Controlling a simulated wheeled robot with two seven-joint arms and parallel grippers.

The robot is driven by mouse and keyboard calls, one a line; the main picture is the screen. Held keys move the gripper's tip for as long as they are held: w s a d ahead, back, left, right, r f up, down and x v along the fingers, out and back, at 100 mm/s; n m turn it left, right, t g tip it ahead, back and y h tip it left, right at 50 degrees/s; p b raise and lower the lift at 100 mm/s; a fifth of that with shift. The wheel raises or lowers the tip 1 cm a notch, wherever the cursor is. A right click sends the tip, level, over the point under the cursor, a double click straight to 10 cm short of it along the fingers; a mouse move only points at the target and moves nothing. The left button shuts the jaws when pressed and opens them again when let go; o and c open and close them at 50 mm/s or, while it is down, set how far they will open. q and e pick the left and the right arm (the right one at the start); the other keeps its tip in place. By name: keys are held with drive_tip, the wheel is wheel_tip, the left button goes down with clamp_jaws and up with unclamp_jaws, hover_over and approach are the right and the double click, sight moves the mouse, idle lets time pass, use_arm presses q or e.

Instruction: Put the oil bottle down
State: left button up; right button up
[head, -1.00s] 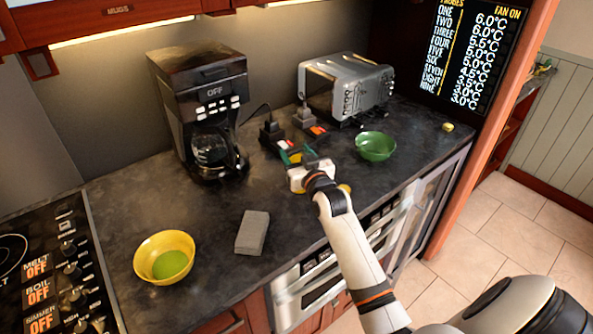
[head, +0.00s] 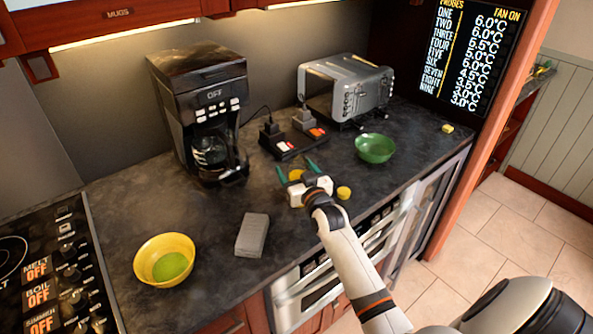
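My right gripper (head: 297,169) is above the counter, in front of the black power strip. Its two green fingers are spread apart, so it looks open. A small yellow thing (head: 296,174) shows between the fingers, with a gap visible on the right finger's side. It may be the oil bottle, but the white gripper body hides most of it. I cannot tell whether it rests on the counter. My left gripper is not in view.
A round yellow thing (head: 343,192) lies right of my gripper near the counter's front edge. A green bowl (head: 375,148), grey block (head: 252,235), yellow bowl (head: 148,262), coffee maker (head: 205,110), toaster (head: 347,88) and power strip (head: 291,143) stand around. Dark counter is free left of my gripper.

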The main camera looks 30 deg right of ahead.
drive_tip(key=shift+r, duration=0.1)
drive_tip(key=shift+s, duration=0.25)
drive_tip(key=s+a+b, duration=0.1)
drive_tip(key=s+a, duration=0.1)
drive_tip(key=s, duration=0.9)
drive_tip(key=shift+s+b, duration=0.15)
drive_tip(key=shift+b, duration=0.25)
drive_tip(key=shift+a, duration=0.1)
